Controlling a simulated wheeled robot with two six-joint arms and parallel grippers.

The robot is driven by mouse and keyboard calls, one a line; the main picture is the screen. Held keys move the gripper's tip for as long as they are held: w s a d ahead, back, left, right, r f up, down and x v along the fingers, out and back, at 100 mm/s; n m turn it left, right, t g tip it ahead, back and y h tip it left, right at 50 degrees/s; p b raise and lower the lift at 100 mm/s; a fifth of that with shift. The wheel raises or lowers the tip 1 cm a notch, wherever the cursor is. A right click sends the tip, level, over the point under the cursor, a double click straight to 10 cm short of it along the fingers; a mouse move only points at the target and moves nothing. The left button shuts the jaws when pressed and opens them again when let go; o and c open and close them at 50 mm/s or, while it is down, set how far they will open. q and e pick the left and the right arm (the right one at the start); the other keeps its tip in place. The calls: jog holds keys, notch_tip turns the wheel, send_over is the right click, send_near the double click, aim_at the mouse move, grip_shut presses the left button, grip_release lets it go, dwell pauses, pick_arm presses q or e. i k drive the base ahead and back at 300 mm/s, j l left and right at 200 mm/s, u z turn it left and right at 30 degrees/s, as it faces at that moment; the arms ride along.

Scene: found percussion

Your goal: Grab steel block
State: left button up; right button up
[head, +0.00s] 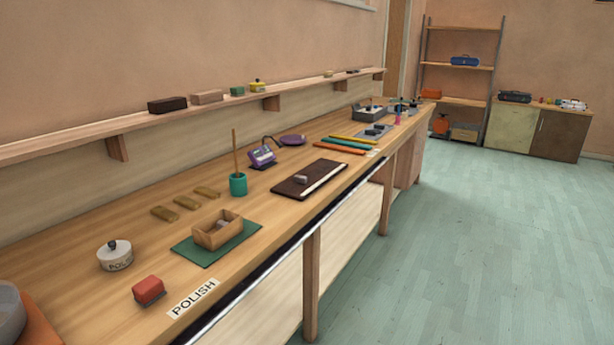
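A small grey metallic-looking block (301,180) lies on a dark brown board or book (322,172) on the long workbench. It looks like the steel block, though it is small in view. Another greyish piece (222,224) sits inside an open wooden box (208,238) on a green mat (246,233); I cannot tell what it is. Neither of my grippers is in the head view.
The workbench (80,228) holds a lidded white pot (115,258), a red block (148,287), a teal cup with a stick (238,184), a purple device (262,155) and coloured bars (338,146). A shelf (130,121) runs above. The floor (450,240) at right is clear.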

aim_at(302, 179)
jog(key=i+l, duration=0.15)
jog(key=l, duration=0.2)
jog(key=i+l+u, duration=0.1)
jog(key=i+l, duration=0.25)
jog(key=l, duration=0.3)
jog(key=i+l, duration=0.2)
jog(key=l, duration=0.15)
jog(key=i+l+u, duration=0.1)
jog(key=l, duration=0.25)
jog(key=i+l, duration=0.2)
jog(key=l, duration=0.15)
jog(key=i+l+u, duration=0.1)
jog(key=l, duration=0.25)
